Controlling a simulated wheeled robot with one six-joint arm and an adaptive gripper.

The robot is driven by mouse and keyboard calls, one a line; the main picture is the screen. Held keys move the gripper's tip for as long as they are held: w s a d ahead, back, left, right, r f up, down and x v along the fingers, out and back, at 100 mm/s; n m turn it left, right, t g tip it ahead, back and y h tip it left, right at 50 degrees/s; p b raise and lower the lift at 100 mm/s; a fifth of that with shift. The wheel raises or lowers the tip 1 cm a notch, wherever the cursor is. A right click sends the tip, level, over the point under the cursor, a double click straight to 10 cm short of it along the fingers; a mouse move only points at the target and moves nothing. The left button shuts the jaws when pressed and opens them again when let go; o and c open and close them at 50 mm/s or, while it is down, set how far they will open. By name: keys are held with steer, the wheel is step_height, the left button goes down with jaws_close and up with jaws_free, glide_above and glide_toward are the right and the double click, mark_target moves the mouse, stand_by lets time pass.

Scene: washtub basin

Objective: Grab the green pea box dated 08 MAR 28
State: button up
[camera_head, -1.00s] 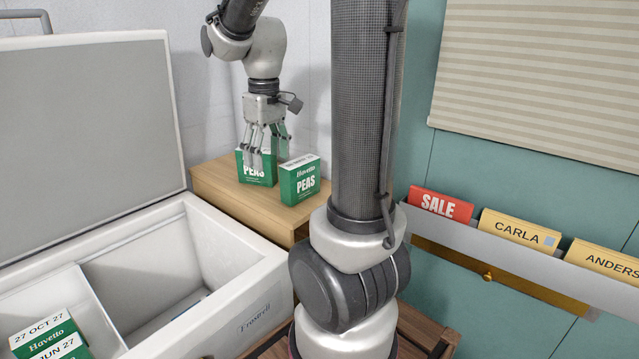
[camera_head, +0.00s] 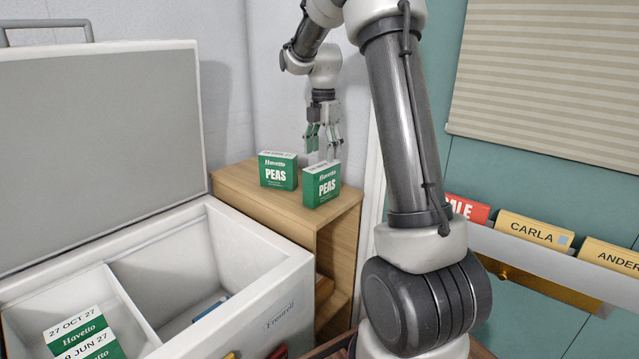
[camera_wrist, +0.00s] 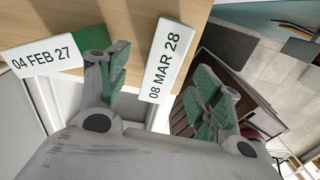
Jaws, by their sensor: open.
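The green pea box dated 08 MAR 28 (camera_wrist: 167,62) shows its white top in the wrist view, between my two fingers. It appears to be the right-hand PEAS box (camera_head: 321,184) in the head view, upright near the edge of the wooden cabinet top; its date is too small to read there. A second pea box, dated 04 FEB 27 (camera_wrist: 42,62), lies to the left in the wrist view and stands as the left PEAS box (camera_head: 278,171) in the head view. My gripper (camera_head: 323,148) is open and empty, above and behind the right box.
The wooden cabinet (camera_head: 232,180) carries both boxes. An open white chest freezer (camera_head: 245,290) stands to the left, with more boxes (camera_head: 78,330) inside. A wall sits behind the cabinet. A rail with SALE and name cards (camera_head: 540,232) is at the right.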

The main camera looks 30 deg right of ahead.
mark_target(322, 166)
steer(key=f, duration=0.5)
steer(key=shift+s+a+f, duration=0.15)
steer(key=shift+s+a, duration=0.1)
steer(key=shift+s, duration=0.1)
jaws_close()
